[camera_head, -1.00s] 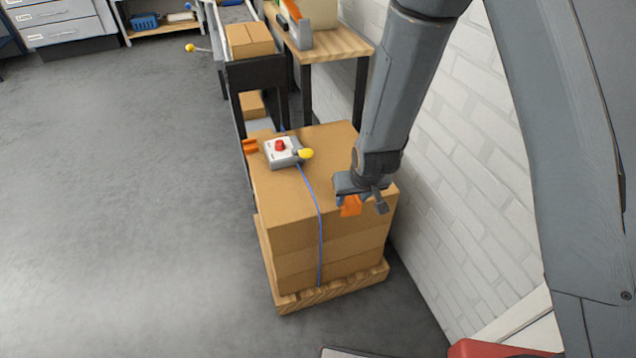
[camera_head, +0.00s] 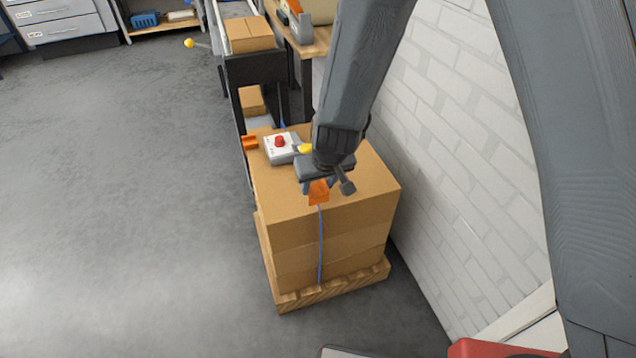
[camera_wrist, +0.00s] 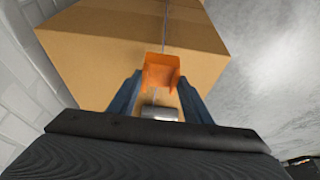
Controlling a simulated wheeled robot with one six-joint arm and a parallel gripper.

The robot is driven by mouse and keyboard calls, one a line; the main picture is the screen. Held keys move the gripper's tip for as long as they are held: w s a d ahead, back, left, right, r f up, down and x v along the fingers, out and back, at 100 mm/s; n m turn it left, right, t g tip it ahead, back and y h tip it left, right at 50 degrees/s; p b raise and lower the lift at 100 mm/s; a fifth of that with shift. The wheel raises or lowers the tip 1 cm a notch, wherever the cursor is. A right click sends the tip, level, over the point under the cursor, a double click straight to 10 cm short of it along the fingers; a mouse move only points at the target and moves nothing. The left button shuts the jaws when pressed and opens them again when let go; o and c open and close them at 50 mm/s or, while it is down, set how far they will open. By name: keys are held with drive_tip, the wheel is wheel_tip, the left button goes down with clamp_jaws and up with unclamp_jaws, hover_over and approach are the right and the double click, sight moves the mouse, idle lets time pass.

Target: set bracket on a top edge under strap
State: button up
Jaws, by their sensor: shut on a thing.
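An orange bracket (camera_head: 318,192) is held between the fingers of my gripper (camera_head: 320,184), over the near part of the carton's top. In the wrist view the bracket (camera_wrist: 161,73) sits between the two blue fingers of my gripper (camera_wrist: 160,92). The blue strap (camera_head: 320,245) runs down the carton's front face from just below the bracket. In the wrist view the strap (camera_wrist: 165,25) is in line with the bracket. I cannot tell whether the bracket touches the strap or the carton edge. My arm hides the strap on top. The carton stack (camera_head: 360,205) stands on a wooden pallet (camera_head: 335,292).
A grey tensioner box with a red button (camera_head: 279,148) and a yellow knob lies on the carton top. A second orange bracket (camera_head: 249,142) is at the far left edge. A white brick wall (camera_head: 450,130) is close on the right. Floor at left is clear.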

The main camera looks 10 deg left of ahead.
sight(318, 194)
drive_tip(key=shift+w+a+f+b, duration=0.1)
drive_tip(key=shift+w+f+b, duration=0.05)
drive_tip(key=shift+f+b, duration=3.35)
drive_tip(key=o, duration=1.5)
drive_tip(key=shift+r, duration=0.1)
drive_tip(key=shift+r+p, duration=0.95)
drive_tip(key=shift+p, duration=0.35)
drive_tip(key=shift+r+p, duration=3.05)
drive_tip(key=shift+p, duration=0.25)
